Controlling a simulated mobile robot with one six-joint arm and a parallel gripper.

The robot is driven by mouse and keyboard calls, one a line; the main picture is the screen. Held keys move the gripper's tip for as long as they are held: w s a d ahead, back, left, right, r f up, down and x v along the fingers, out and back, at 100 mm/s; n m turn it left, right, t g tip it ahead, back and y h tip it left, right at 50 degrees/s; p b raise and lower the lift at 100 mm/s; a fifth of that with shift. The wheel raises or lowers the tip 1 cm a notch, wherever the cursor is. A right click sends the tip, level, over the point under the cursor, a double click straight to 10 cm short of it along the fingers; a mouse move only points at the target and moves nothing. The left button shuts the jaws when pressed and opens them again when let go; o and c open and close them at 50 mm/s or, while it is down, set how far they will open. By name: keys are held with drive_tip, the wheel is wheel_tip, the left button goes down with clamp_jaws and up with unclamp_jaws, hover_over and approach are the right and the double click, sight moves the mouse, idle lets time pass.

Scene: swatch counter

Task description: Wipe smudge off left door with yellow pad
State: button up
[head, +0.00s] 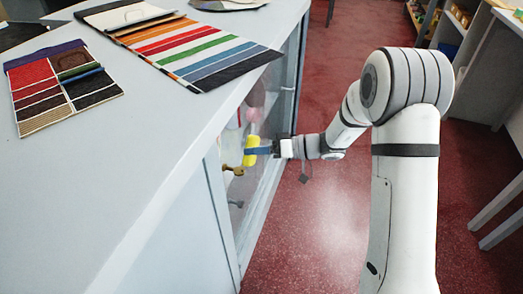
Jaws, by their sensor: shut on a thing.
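The yellow pad (250,152) is upright at the glass front of the grey counter, low at the middle of the head view. My gripper (272,149) is shut on the pad from the right, with a blue band between the yellow part and the jaws. The pad is at or very near the glass door (254,190); I cannot tell if it touches. The glass has a grey frame and shows colored items behind it. I cannot make out a smudge for certain; the pad and reflections cover part of the pane.
The grey counter top (165,130) overhangs the doors and carries a striped swatch sheet (200,52) and a smaller swatch board (60,82). The red floor (325,215) is open beside the counter. Shelves and a grey table (490,75) stand at the right.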

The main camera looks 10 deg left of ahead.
sight(254, 125)
drive_tip(key=shift+w+a+b, duration=0.1)
drive_tip(key=shift+a+b, duration=0.55)
drive_tip(key=shift+a, duration=0.3)
idle(0.6)
drive_tip(key=shift+w+d+f+b, duration=0.1)
drive_tip(key=shift+w+f+b, duration=0.05)
drive_tip(key=shift+w+b, duration=0.45)
drive_tip(key=shift+w+d+b, duration=0.15)
drive_tip(key=shift+w+b, duration=0.35)
drive_tip(key=shift+w, duration=0.9)
drive_tip(key=shift+w+b, duration=0.45)
drive_tip(key=shift+w, duration=0.35)
drive_tip(key=shift+w+b, duration=0.45)
drive_tip(key=shift+w, duration=0.8)
drive_tip(key=shift+w+d+b, duration=0.15)
drive_tip(key=shift+w+b, duration=0.2)
drive_tip(key=shift+w, duration=0.5)
drive_tip(key=shift+w+d+b, duration=0.1)
drive_tip(key=shift+w+b, duration=0.2)
drive_tip(key=shift+w, duration=0.5)
drive_tip(key=shift+w+r, duration=0.2)
drive_tip(key=shift+w, duration=0.1)
